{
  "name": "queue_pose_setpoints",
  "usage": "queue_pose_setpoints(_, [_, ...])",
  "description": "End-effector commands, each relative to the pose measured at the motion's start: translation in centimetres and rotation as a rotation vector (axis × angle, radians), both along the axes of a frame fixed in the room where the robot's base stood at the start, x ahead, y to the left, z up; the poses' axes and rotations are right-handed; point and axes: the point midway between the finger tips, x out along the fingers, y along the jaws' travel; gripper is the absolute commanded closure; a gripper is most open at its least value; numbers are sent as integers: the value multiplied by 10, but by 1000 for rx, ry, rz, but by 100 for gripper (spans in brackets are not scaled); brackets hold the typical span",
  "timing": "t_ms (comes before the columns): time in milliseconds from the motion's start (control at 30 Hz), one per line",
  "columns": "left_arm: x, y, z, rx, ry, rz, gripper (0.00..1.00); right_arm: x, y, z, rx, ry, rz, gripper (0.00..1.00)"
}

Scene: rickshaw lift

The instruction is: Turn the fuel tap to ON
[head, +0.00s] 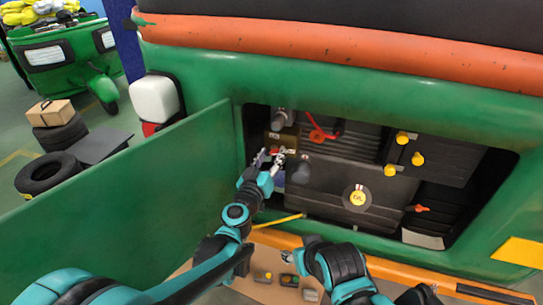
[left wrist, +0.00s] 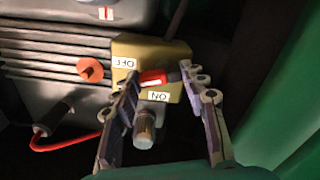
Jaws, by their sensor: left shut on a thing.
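The fuel tap is a tan block (left wrist: 178,52) with a red lever (left wrist: 155,78), seen in the left wrist view. An OFF label (left wrist: 124,62) and an ON label (left wrist: 158,96) are on it, appearing upside down. The lever lies roughly level in that view, between the labels. My left gripper (left wrist: 160,77) is shut on the red lever, one finger at each end. In the head view my left gripper (head: 272,160) reaches into the open engine bay, and the red lever (head: 274,150) shows small just beyond.
The green hatch door (head: 120,180) stands open left of the bay. A ridged knob (left wrist: 145,128) is close to the left finger. A red cable (left wrist: 72,143) and an orange-red knob (left wrist: 90,70) sit nearby. A yellow oil cap (head: 357,198) is further right.

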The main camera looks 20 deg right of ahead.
Motion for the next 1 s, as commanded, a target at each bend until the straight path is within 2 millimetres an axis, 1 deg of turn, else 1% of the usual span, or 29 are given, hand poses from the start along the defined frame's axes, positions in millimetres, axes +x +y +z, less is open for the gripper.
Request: queue_pose_setpoints(1000, [3,4,3,-785,529,3,86,0,0,2,0,0,0,52])
